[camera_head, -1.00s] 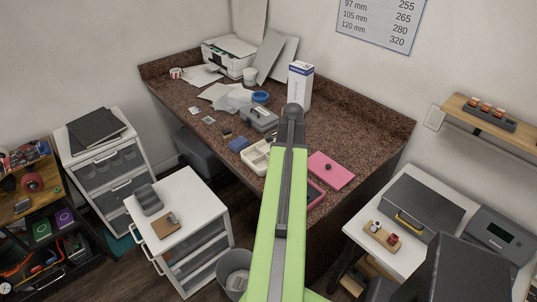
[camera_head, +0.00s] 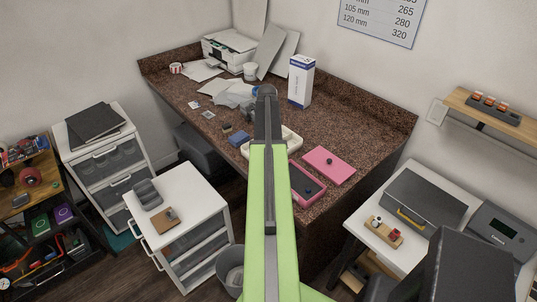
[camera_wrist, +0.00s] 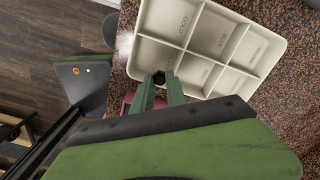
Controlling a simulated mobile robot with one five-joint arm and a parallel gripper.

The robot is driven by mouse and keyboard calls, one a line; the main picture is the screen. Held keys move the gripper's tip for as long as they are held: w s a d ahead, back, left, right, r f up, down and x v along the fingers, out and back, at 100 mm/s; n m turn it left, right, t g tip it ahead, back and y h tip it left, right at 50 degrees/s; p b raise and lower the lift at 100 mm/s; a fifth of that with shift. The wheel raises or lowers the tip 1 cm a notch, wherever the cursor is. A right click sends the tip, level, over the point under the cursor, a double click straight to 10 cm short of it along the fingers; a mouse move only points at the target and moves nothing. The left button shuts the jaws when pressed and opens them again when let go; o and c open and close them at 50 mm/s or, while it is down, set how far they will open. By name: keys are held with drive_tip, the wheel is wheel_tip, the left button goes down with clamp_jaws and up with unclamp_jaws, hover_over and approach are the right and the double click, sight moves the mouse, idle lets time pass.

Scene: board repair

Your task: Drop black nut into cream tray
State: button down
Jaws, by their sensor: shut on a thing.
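The cream tray (camera_wrist: 217,90) fills the top of the wrist view. It is divided into several labelled compartments, and those I can see look empty. My gripper (camera_wrist: 161,82) is shut on the black nut (camera_wrist: 159,76), whose dark top shows between the green fingertips. The nut appears over the tray's near edge, by the lower-left compartment; I cannot tell its height above it. In the head view the cream tray (camera_head: 293,142) is partly hidden behind my green arm, and the gripper and nut are hidden there too.
An open pink box (camera_head: 309,189) is beside the tray, with a pink lid (camera_head: 330,166) to its right. A blue block (camera_head: 238,138) lies left of the tray. A tall white box (camera_head: 301,81) stands farther back. The granite bench is clear on the right.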

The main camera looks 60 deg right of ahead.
wheel_tip(320, 180, down, 2)
drive_tip(key=shift+f+b, duration=0.25)
drive_tip(key=shift+b, duration=0.4)
drive_tip(key=shift+r, duration=0.1)
drive_tip(key=c, duration=1.3)
unclamp_jaws()
wheel_tip(320, 180, up, 17)
drive_tip(key=p, duration=1.7)
drive_tip(key=shift+r, duration=0.2)
